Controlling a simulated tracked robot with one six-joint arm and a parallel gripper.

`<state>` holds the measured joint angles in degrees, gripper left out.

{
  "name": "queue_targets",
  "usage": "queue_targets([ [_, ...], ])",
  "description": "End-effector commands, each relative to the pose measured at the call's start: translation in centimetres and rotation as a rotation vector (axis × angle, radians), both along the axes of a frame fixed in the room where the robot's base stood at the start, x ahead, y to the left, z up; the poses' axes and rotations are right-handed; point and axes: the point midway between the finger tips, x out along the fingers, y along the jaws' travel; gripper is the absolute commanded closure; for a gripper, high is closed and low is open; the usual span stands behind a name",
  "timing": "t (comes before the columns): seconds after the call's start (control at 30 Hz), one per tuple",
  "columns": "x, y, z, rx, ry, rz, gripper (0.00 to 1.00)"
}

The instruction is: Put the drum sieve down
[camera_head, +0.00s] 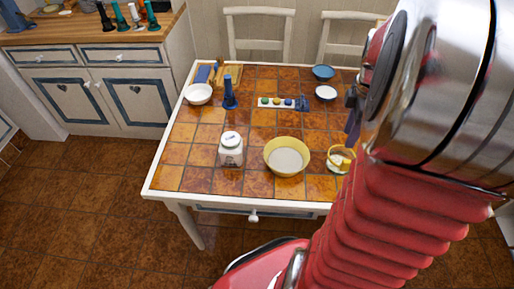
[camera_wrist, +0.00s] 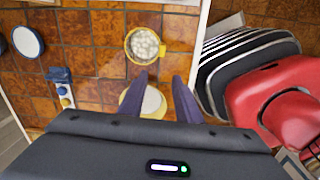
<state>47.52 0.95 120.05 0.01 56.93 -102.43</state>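In the wrist view the yellow-rimmed pale vessel (camera_wrist: 152,103) shows beyond my fingers, partly hidden. My gripper (camera_wrist: 158,88) has its two dark fingers spread with a gap and nothing clearly held between them. In the head view the fingers (camera_head: 353,128) hang at the right, partly behind my arm, above the table and apart from the sieve.
A small yellow handled container (camera_wrist: 145,46) holds white bean-like pieces, right of the sieve in the head view. A white lidded jar (camera_head: 231,149) stands left. A button board (camera_head: 276,103), blue grinder-like object (camera_head: 229,93) and bowls (camera_head: 199,94) stand farther back. Tiles at front left are clear.

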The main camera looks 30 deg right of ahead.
Motion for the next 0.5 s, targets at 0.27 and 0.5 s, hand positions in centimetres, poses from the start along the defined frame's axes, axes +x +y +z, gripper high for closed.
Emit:
queue_targets([
  [0.27, 3.0, 8.2, 3.7, -0.045, -0.106, -0.205, 0.69],
  [0.5, 3.7, 15.2, 6.2, -0.03, -0.216, -0.402, 0.69],
])
